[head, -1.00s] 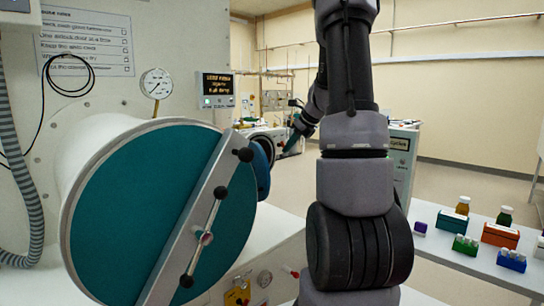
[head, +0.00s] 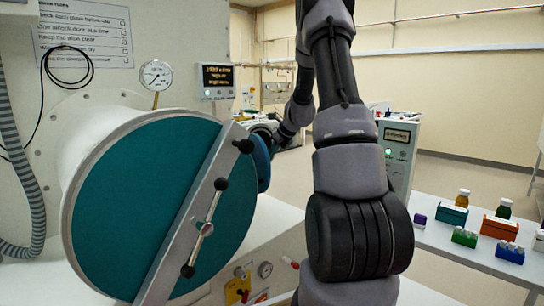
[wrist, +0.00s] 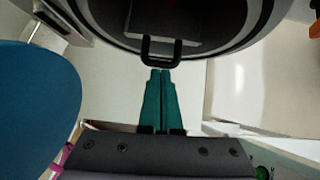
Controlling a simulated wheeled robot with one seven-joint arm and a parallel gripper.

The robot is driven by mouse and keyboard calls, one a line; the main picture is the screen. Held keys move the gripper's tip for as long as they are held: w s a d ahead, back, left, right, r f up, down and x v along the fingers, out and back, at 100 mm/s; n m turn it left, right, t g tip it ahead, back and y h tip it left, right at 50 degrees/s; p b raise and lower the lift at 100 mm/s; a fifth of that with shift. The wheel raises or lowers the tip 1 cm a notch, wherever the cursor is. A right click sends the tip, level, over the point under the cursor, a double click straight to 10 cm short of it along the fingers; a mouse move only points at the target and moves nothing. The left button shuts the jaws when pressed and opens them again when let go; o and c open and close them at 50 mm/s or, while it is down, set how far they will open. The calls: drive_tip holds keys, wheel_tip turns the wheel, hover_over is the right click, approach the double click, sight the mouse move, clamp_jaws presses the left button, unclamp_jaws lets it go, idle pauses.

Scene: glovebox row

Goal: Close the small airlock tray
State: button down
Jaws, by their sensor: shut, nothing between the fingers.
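The small airlock shows at the top of the wrist view as a dark round opening with a tray (wrist: 160,20) inside its rim. A black U-shaped handle (wrist: 172,62) is on the tray's front. My gripper (wrist: 161,74) has teal fingers, shut together and empty, with their tips right at the handle's lower bar. I cannot tell whether they touch it. The airlock's round blue door (wrist: 35,110) stands open at left, and its edge shows in the head view (head: 261,162). There the small airlock is mostly hidden behind that door and my wrist.
A large teal round door (head: 130,200) with a diagonal metal bar fills the left of the head view. A gauge (head: 156,75) and a small display (head: 217,80) are behind it. A bench with colored racks (head: 464,237) stands at right.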

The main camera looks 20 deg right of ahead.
drive_tip(key=w, duration=0.1)
drive_tip(key=w+a, duration=0.1)
drive_tip(key=w, duration=0.2)
drive_tip(key=shift+w+a, duration=0.35)
